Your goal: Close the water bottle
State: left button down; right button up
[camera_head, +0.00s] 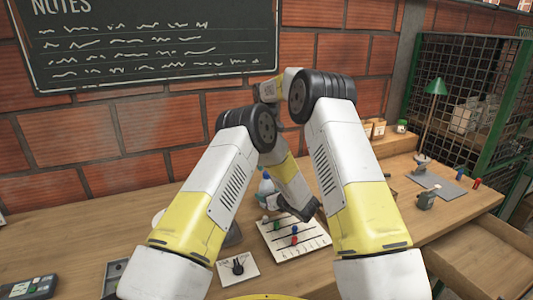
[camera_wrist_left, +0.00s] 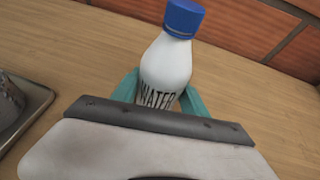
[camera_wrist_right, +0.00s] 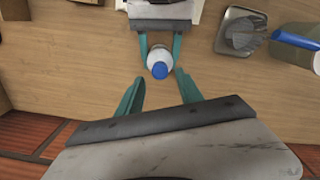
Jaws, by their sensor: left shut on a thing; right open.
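A white water bottle (camera_wrist_left: 170,62) with black WATER lettering stands upright on the wooden table. Its blue cap (camera_wrist_left: 184,18) sits on top of the neck; how tight it is cannot be told. In the head view the bottle (camera_head: 265,184) shows only partly, behind my arms. My left gripper (camera_wrist_left: 162,86) is shut around the bottle's body; it also shows in the head view (camera_head: 268,202). In the right wrist view the cap (camera_wrist_right: 159,71) is seen from above. My right gripper (camera_wrist_right: 160,77) is open, its fingertips on either side of the cap, with gaps visible.
A white board with coloured pegs (camera_head: 294,238) and a card with a black item (camera_head: 238,267) lie near the front. A small metal tray (camera_wrist_right: 237,45) is nearby. A drawer (camera_head: 485,258) is open at the front right.

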jog(key=shift+f, duration=1.95)
jog(key=shift+c, duration=0.4)
grip_shut()
jog(key=shift+m, duration=0.9)
jog(key=shift+o, duration=1.2)
grip_release()
notch_tip(320, 180, up, 12)
